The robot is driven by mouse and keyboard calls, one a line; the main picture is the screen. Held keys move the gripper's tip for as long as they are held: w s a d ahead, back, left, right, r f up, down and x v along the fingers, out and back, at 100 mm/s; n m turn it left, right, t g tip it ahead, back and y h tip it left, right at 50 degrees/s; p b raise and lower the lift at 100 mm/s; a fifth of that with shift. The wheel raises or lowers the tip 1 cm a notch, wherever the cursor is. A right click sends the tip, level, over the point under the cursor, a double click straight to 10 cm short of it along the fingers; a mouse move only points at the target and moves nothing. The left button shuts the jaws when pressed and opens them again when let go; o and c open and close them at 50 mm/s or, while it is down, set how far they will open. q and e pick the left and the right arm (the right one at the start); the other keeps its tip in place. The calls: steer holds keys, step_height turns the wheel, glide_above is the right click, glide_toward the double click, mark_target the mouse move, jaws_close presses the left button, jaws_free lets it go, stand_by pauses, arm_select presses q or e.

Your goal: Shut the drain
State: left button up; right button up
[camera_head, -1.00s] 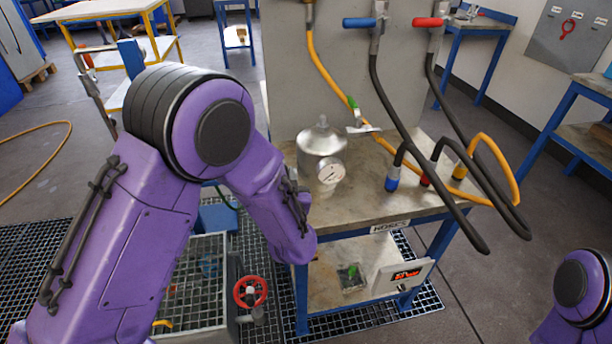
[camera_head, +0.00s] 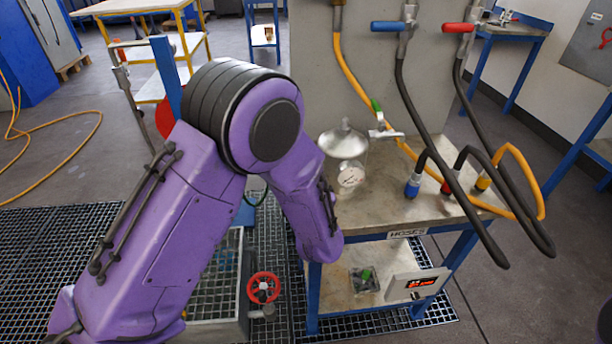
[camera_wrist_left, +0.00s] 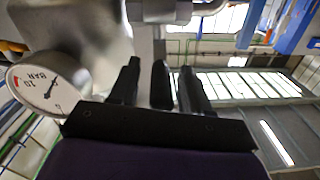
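A silver vessel (camera_head: 344,146) with a round dial gauge (camera_head: 351,177) stands on the bench, partly behind my left arm. In the left wrist view the gauge (camera_wrist_left: 46,84) is at the left, beside the vessel's metal body (camera_wrist_left: 88,38). My left gripper (camera_wrist_left: 160,88) shows there with its two black fingers apart. A dark upright piece (camera_wrist_left: 160,84), perhaps a valve lever, stands between them below a grey metal fitting (camera_wrist_left: 158,12); gaps show on both sides. The head view hides this gripper behind my forearm. My right gripper is out of view. I cannot tell which part is the drain.
The bench (camera_head: 440,195) carries hose ends with blue, red and yellow fittings. Dark and yellow hoses hang in front of the panel (camera_head: 310,60).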

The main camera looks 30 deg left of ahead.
arm_select(q)
steer(key=b+v, duration=0.1)
steer(key=v, duration=0.9)
steer(key=shift+s+d, duration=0.15)
steer(key=shift+s, duration=0.1)
